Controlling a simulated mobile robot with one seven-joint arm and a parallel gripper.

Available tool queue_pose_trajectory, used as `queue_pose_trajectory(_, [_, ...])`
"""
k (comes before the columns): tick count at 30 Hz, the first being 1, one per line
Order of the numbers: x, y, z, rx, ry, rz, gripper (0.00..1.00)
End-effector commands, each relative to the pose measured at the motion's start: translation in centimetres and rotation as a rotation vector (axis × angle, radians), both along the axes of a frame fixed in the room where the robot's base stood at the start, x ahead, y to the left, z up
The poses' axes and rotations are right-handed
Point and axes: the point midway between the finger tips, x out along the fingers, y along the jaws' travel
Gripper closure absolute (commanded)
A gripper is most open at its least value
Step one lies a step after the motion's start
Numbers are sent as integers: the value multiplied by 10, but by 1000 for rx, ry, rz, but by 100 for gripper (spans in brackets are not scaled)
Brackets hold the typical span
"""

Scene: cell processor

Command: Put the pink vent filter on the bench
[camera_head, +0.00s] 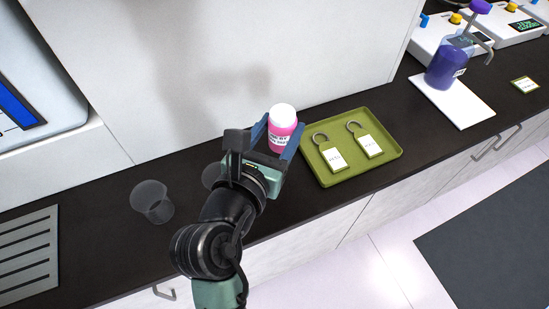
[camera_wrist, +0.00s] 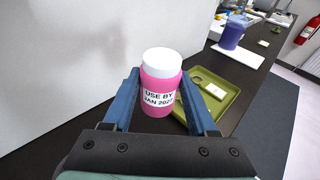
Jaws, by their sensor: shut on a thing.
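A pink bottle-shaped vent filter with a white cap (camera_head: 282,124) is upright between the two blue fingers of my gripper (camera_head: 275,136). In the wrist view the pink vent filter (camera_wrist: 160,90) shows a label reading "USE BY JAN 202", its last part cut off. My gripper (camera_wrist: 163,112) is shut on it, one finger on each side. The dark bench (camera_head: 320,205) runs under and around it.
A green tray (camera_head: 328,181) with two tagged rings lies just right of my gripper. A clear cup (camera_head: 153,202) and a slatted grey plate (camera_head: 28,255) are to the left. A purple-filled container (camera_head: 446,66) stands on a white board at the right. A white wall rises behind.

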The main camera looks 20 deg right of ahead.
Motion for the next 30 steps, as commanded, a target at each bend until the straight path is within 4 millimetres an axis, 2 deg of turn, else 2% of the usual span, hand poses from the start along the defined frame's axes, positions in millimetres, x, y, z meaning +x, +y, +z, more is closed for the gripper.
queue_pose_trajectory(1, [-1,0,-15,1,6,-1,100])
queue_pose_trajectory(3, [0,0,-29,2,5,-2,100])
queue_pose_trajectory(6, [0,0,-43,2,4,-1,100])
queue_pose_trajectory(11, [0,0,-52,0,1,0,100])
queue_pose_trajectory(18, [0,0,-85,1,4,0,100])
queue_pose_trajectory(30, [1,1,-89,0,1,3,100])
